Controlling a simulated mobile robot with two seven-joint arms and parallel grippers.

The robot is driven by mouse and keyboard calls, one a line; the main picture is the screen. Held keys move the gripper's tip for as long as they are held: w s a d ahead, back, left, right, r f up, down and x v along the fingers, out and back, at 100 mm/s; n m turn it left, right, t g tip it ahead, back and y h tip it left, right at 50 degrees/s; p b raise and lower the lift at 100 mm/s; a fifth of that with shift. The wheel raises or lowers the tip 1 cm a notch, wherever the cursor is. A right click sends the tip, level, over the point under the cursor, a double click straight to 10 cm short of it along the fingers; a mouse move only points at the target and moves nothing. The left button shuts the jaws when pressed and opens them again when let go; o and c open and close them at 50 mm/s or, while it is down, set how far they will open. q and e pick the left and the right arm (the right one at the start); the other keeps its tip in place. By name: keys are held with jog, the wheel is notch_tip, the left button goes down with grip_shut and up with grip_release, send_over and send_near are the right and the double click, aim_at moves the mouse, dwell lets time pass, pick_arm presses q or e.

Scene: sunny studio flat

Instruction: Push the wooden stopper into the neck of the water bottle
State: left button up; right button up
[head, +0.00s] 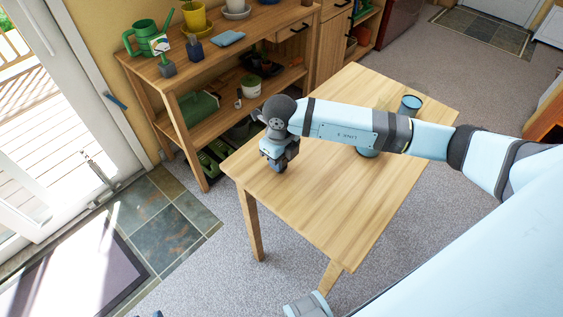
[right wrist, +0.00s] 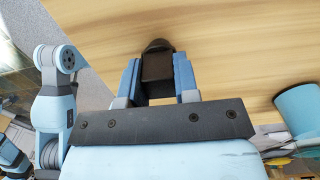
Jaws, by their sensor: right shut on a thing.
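My right gripper (head: 281,166) is over the table's left part, at the end of my arm, pointing down. In the right wrist view its two blue fingers are closed on a dark brown block, the stopper (right wrist: 157,68), with a rounded dark end beyond the fingertips. The stopper is hardly visible in the head view. A teal cylinder, which looks like the water bottle (right wrist: 300,108), stands to the right in the right wrist view, apart from the stopper. In the head view teal parts (head: 410,103) show above and below my forearm, which hides the middle. My left gripper is not seen.
The wooden table (head: 310,205) is otherwise clear, with free room in front of the arm. Behind it a wooden shelf unit (head: 150,68) holds a green watering can (head: 143,38), pots and tools. A glass door is at the left.

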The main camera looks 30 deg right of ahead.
jog(key=shift+r, duration=0.15)
jog(key=shift+r+p, duration=0.75)
jog(key=shift+r, duration=0.25)
jog(key=shift+r+p, duration=0.85)
jog(key=shift+r, duration=0.55)
